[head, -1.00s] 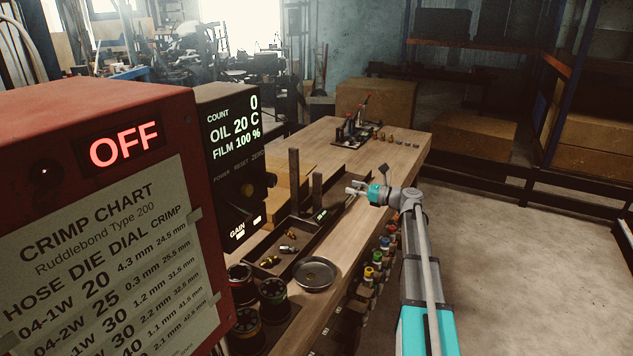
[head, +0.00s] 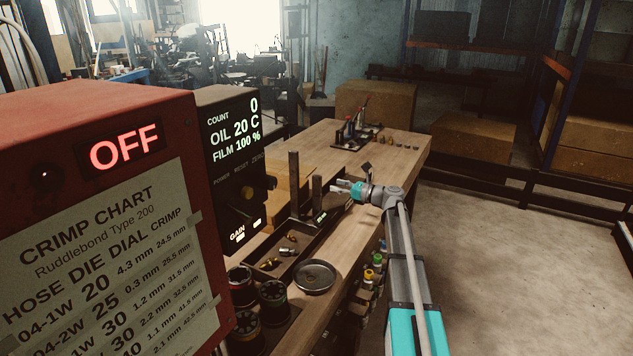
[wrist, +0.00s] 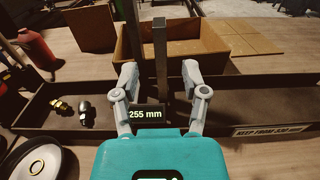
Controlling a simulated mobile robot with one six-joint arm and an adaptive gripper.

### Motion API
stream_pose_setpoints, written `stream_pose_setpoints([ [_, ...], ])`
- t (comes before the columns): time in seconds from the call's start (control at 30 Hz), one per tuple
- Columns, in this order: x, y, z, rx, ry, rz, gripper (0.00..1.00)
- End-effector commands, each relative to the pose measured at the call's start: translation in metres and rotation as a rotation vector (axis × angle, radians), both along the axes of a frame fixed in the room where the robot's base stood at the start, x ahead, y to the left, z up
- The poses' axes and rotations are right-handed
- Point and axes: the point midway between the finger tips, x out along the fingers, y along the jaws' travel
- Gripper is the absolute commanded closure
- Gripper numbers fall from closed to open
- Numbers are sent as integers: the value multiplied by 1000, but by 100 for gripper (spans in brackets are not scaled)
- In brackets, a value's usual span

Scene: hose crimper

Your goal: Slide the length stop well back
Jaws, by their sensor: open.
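The length stop appears to be the dark upright post (head: 317,197) by a long dark tray on the bench. A taller dark post (head: 294,180) stands left of it. My gripper (head: 345,187) is open and empty, just right of the shorter post. In the wrist view a post (wrist: 160,60) stands between and beyond the spread fingers of my gripper (wrist: 160,78), with no clear contact. A small readout (wrist: 145,114) there shows 255 mm. The foot of the post is partly hidden by the readout and my gripper.
Brass and dark fittings (wrist: 60,105) lie in the dark tray (wrist: 25,118). A cardboard box (wrist: 205,46) stands behind the post; a red bottle (wrist: 36,47) is at far left. A round dish (head: 316,276) is at the bench front. The red crimper (head: 90,120) reads OFF.

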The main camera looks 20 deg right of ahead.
Motion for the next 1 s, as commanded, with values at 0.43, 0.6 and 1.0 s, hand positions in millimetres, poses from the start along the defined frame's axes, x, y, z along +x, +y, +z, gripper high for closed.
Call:
stream_pose_setpoints([
  [0.43, 47, 46, 0, 0, 0, 1, 43],
  [0.6, 55, 55, 0, 0, 0, 1, 43],
  [1.0, 58, 58, 0, 0, 0, 0, 43],
])
